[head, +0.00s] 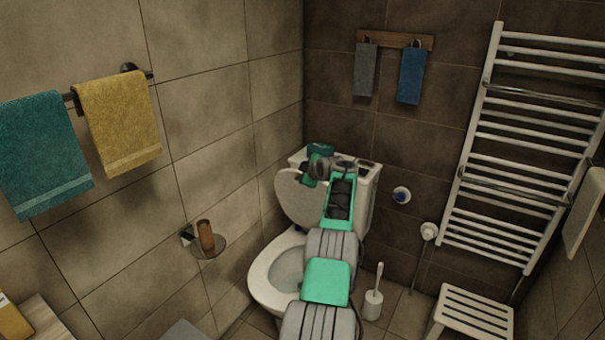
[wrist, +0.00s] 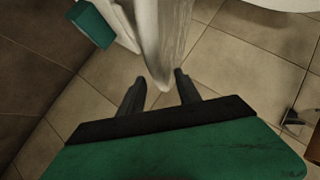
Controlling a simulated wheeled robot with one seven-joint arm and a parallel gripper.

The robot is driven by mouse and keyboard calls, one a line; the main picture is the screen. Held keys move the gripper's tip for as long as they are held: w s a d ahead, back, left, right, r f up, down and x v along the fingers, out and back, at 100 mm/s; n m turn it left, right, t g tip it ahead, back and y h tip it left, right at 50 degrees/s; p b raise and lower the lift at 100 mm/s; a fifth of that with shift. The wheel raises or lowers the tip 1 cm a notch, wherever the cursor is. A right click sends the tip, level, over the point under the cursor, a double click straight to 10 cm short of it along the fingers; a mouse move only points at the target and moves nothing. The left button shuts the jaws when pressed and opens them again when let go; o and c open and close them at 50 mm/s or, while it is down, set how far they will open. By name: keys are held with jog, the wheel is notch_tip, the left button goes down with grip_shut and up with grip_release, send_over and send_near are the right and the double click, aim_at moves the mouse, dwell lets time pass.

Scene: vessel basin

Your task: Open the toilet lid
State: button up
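The toilet lid (head: 296,199) is pale and stands raised, leaning near the cistern (head: 363,190) in the head view. The toilet seat and bowl (head: 262,290) below it are uncovered. In the wrist view the lid (wrist: 162,45) shows edge-on, its narrow end pointing down towards the gap between my fingers. My gripper (wrist: 160,86) has its two dark fingers apart, one on each side of that end. I cannot tell whether they touch it. In the head view my arm reaches over the bowl and hides part of the lid and cistern; the fingertips are not clear there.
A toilet brush (head: 373,301) stands on the floor right of the bowl, with a white stool (head: 474,313) farther right. A small wall shelf (head: 208,246) holds a brown item at left.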

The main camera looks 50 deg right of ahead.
jog(key=b+v, duration=0.1)
jog(key=v, duration=0.6)
jog(key=shift+s+a+r+b, duration=0.15)
jog(key=shift+s+a+b, duration=0.05)
jog(key=shift+b, duration=0.2)
jog(key=shift+c, duration=0.2)
